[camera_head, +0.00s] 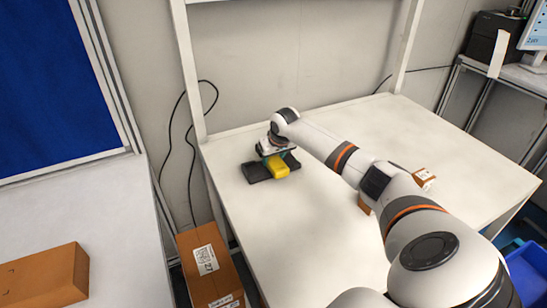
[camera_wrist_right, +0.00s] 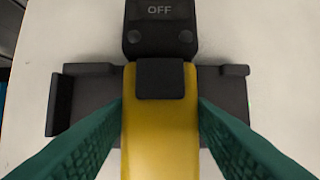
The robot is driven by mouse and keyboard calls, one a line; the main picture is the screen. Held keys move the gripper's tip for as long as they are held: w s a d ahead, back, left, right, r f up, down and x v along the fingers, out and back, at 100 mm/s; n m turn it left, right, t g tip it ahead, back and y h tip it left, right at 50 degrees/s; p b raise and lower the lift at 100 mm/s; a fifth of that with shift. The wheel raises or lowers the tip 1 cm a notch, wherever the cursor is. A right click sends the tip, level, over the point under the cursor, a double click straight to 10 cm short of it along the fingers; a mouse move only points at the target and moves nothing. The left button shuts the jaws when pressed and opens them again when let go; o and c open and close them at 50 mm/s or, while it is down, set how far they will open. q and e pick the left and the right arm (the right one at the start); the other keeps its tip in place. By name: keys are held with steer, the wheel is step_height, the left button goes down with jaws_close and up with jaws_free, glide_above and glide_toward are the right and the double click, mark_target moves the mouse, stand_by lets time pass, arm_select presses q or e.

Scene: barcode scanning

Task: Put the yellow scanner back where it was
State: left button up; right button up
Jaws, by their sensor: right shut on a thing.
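The yellow scanner (camera_head: 277,166) is at the far left part of the white table in the head view, over a flat black holder (camera_head: 256,172). In the right wrist view the scanner (camera_wrist_right: 160,135) runs up the middle, with a black head marked OFF at the top. The black holder (camera_wrist_right: 92,92) shows on both sides beneath it. My right gripper (camera_wrist_right: 160,130) has its green fingers on either side of the yellow body and is shut on it. Whether the scanner rests fully on the holder cannot be told. My left gripper is not in view.
A small brown box (camera_head: 424,179) stands on the table (camera_head: 300,250) to the right of my arm, and another is partly hidden behind the arm. Large cartons (camera_head: 208,265) stand at the left. A printer (camera_head: 492,38) and monitor are at the far right.

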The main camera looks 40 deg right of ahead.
steer(key=shift+f, duration=0.45)
steer(key=o, duration=1.2)
steer(key=shift+f, duration=0.1)
steer(key=b+v, duration=0.3)
steer(key=v, duration=0.9)
